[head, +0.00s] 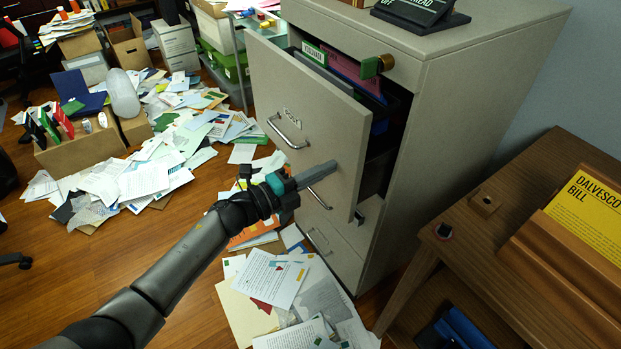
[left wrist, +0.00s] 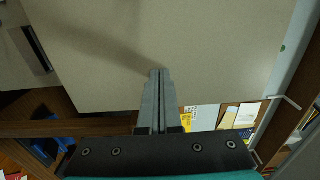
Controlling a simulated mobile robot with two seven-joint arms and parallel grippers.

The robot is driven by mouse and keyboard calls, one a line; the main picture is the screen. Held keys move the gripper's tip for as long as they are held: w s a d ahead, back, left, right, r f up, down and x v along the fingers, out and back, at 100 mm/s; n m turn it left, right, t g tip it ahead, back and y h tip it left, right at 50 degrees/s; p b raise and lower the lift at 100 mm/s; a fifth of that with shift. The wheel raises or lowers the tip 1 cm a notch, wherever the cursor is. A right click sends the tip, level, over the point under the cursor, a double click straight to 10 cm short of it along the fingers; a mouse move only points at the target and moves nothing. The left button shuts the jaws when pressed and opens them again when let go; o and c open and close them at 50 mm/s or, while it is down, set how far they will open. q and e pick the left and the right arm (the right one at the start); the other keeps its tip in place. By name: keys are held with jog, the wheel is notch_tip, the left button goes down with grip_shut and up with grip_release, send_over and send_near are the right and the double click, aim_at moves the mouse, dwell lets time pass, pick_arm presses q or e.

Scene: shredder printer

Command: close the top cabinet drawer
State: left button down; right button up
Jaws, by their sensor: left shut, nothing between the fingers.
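The grey-beige filing cabinet (head: 485,110) stands at the centre right. Its top drawer (head: 305,130) is pulled well out, with a label and metal handle on the front and hanging folders inside. My left gripper (head: 332,167) is shut and empty. Its fingertips overlap the lower right part of the drawer front; I cannot tell if they touch it. In the left wrist view the shut fingers (left wrist: 160,76) point at a plain beige panel (left wrist: 170,35), which looks like the drawer front. My right gripper is not in view.
A black sign (head: 420,12) sits on the cabinet top. A wooden desk (head: 510,200) with a yellow "Dalvesco Bill" (head: 590,212) stands at the right. Papers (head: 150,165) and boxes clutter the floor at the left. Bare floor shows at the lower left.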

pick_arm(q)
jog(key=b+x, duration=0.4)
jog(key=x, duration=0.6)
jog(key=shift+w+d, duration=0.2)
jog(key=shift+d, duration=0.05)
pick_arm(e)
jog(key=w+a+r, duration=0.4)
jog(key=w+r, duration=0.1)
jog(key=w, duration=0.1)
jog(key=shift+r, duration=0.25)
pick_arm(q)
jog(key=shift+a, duration=0.1)
